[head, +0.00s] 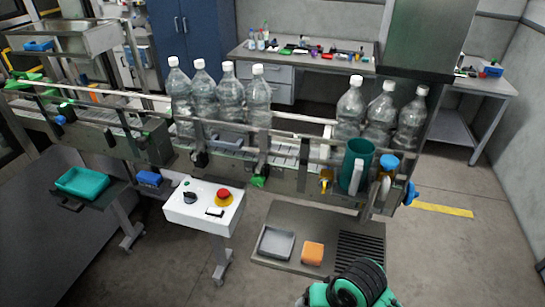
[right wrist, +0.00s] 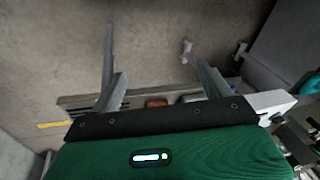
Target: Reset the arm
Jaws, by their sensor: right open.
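My right gripper (right wrist: 149,36) shows in the right wrist view with its two fingers spread apart and nothing between them. Bare floor lies beyond the fingers. In the head view a green and black part of my right arm rises from the bottom edge, right of centre, in front of the low table; its fingers cannot be made out there. My left arm and gripper are in neither view.
A low table (head: 272,212) carries a grey tray (head: 276,243), an orange sponge (head: 312,253) and a dark grille. Behind it a conveyor (head: 285,158) holds several clear bottles.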

